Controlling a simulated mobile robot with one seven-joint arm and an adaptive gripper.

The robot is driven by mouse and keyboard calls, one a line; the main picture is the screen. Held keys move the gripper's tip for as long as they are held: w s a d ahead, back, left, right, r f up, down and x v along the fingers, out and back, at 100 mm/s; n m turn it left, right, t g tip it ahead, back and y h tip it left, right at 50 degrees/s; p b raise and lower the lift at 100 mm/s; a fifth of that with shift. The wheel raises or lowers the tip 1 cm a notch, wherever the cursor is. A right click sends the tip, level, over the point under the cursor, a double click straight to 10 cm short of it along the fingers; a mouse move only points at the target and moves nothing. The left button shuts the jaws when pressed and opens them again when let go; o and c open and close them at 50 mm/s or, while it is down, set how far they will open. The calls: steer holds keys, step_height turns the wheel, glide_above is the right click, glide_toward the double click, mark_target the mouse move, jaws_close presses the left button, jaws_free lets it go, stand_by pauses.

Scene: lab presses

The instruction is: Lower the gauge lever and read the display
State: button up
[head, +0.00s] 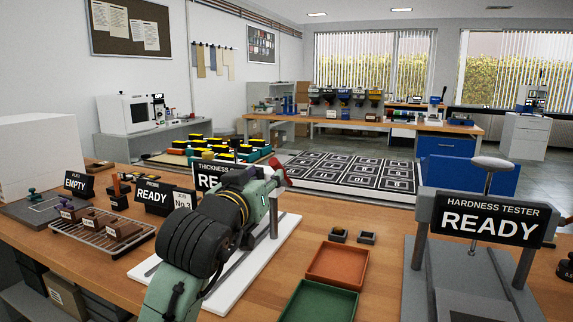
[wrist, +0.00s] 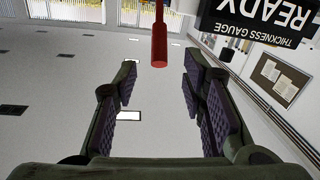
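The thickness gauge stands on a white base (head: 257,262) with a grey post (head: 274,215). Its black display (head: 205,178) is partly hidden by my arm in the head view. It reads READY in the wrist view (wrist: 262,20), where the picture is upside down. The red lever handle (head: 281,171) sticks up beside my gripper (head: 262,190). In the wrist view the red lever (wrist: 159,45) lies ahead of my gripper (wrist: 160,85), in line with the gap between the fingers. The fingers are wide apart and empty. I cannot tell how far the lever is from the fingertips.
The hardness tester (head: 488,219) stands at the right, showing READY. An orange tray (head: 337,265) and a green tray (head: 318,301) lie between it and the gauge. A rack (head: 100,239) with brown blocks and EMPTY and READY signs are at the left.

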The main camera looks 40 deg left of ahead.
mark_target(274, 168)
steer(key=p+x, duration=0.2)
steer(key=x, duration=0.6)
steer(key=shift+w+a, duration=0.1)
steer(key=shift+w, duration=0.2)
steer(key=shift+c, duration=0.4)
jaws_close()
